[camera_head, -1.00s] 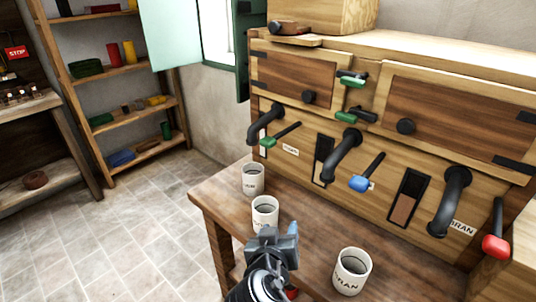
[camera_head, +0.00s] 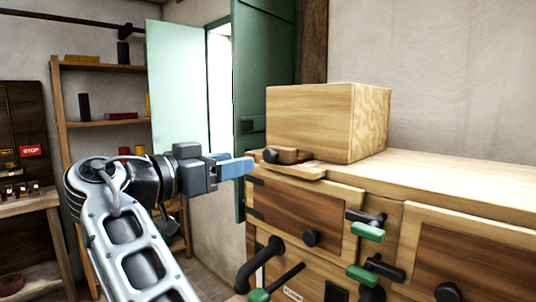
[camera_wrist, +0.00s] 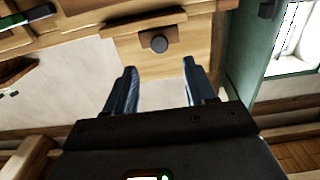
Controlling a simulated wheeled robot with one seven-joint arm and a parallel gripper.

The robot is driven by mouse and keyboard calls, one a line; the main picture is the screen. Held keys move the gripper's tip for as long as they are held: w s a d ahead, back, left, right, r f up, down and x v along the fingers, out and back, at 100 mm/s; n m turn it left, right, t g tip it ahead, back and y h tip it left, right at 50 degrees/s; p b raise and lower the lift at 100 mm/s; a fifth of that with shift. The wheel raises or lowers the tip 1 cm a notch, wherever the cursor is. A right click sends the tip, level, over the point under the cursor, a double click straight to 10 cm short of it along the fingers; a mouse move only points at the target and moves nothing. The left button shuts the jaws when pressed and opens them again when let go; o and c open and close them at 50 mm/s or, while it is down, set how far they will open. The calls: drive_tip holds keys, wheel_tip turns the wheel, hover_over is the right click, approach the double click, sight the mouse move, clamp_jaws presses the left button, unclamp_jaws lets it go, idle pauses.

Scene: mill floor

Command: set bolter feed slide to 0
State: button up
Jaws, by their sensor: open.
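A small brown wooden slide (camera_head: 290,154) with a round dark knob (camera_head: 270,156) sits on a pale board at the foot of the wooden box on top of the cabinet. No label shows on it, so I take it as the bolter feed slide. In the wrist view the dark knob (camera_wrist: 160,43) and the brown slide (camera_wrist: 148,23) lie ahead, between the lines of the fingers. My gripper (camera_head: 250,166) is open, its blue fingers pointing at the knob from the left. In the wrist view my gripper (camera_wrist: 160,70) is empty and apart from the knob.
The wooden box (camera_head: 315,120) stands on the cabinet top (camera_head: 440,188). Below are cabinet doors, green-ended handles (camera_head: 368,231) and a dark bent pipe (camera_head: 258,262). A green shutter (camera_head: 265,85) stands close behind my gripper. Shelves (camera_head: 105,123) are at the left.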

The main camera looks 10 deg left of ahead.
sight(267, 155)
drive_tip(key=p+x, duration=0.2)
drive_tip(key=x, duration=0.5)
drive_tip(key=shift+r, duration=0.15)
drive_tip(key=shift+w+d, duration=0.3)
drive_tip(key=shift+w, duration=0.05)
clamp_jaws()
